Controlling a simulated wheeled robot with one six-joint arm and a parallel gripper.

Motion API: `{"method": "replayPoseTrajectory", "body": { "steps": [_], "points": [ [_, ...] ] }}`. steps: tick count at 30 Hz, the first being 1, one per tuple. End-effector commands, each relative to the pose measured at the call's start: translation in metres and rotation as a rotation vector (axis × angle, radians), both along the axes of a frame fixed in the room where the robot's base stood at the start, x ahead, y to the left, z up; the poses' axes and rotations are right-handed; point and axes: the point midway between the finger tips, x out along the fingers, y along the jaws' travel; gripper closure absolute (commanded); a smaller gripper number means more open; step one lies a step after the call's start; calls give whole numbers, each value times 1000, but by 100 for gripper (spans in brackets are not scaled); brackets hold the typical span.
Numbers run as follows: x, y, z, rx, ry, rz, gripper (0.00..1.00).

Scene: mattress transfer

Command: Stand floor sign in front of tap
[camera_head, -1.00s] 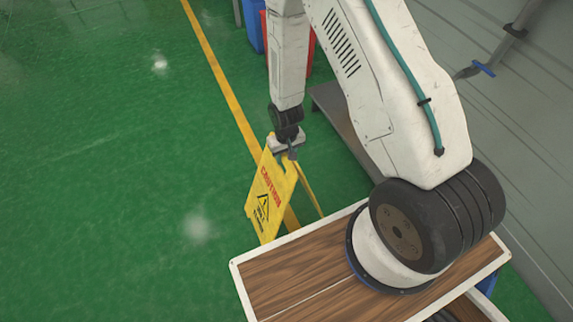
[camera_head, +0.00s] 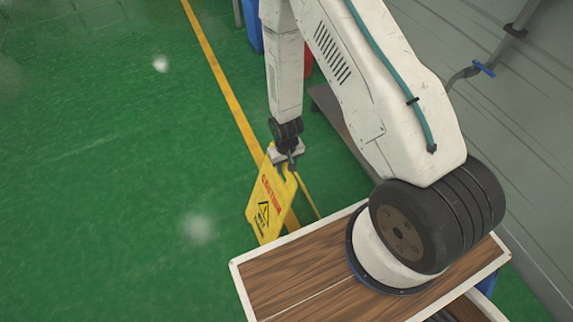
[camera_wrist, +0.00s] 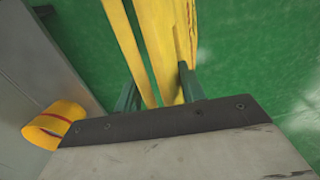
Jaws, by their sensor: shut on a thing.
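The yellow caution floor sign (camera_head: 266,205) is in the middle of the head view, upright with its legs spread. My gripper (camera_head: 288,160) is at its top edge and shut on it. In the wrist view the sign (camera_wrist: 160,45) runs up between the two dark green fingers of my gripper (camera_wrist: 160,88). The tap (camera_head: 484,68) with a blue handle is on the grey wall at the upper right of the head view. The sign's lower back is partly hidden.
A low bench (camera_head: 332,110) stands beside the wall, behind my arm. Blue (camera_head: 254,28) and red (camera_head: 309,58) bins stand at the top. A yellow-orange roll (camera_wrist: 52,125) lies at the left in the wrist view. Green floor at left is clear, crossed by a yellow line (camera_head: 215,65).

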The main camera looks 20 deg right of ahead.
Motion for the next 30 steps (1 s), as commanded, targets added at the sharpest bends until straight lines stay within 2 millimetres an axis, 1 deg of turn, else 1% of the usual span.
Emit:
{"method": "replayPoseTrajectory", "body": {
  "steps": [2,3,5,6,14,17,20,30],
  "points": [
    [0,0,-2,0,0,0,100],
    [0,0,-3,0,1,0,57],
    [0,0,-2,0,0,0,41],
    [0,0,-2,0,0,0,39],
    [0,0,-1,0,0,0,39],
    [1,0,4,0,-2,0,39],
    [2,0,17,0,-3,-1,39],
    [1,0,85,0,-4,0,39]
  ]
}}
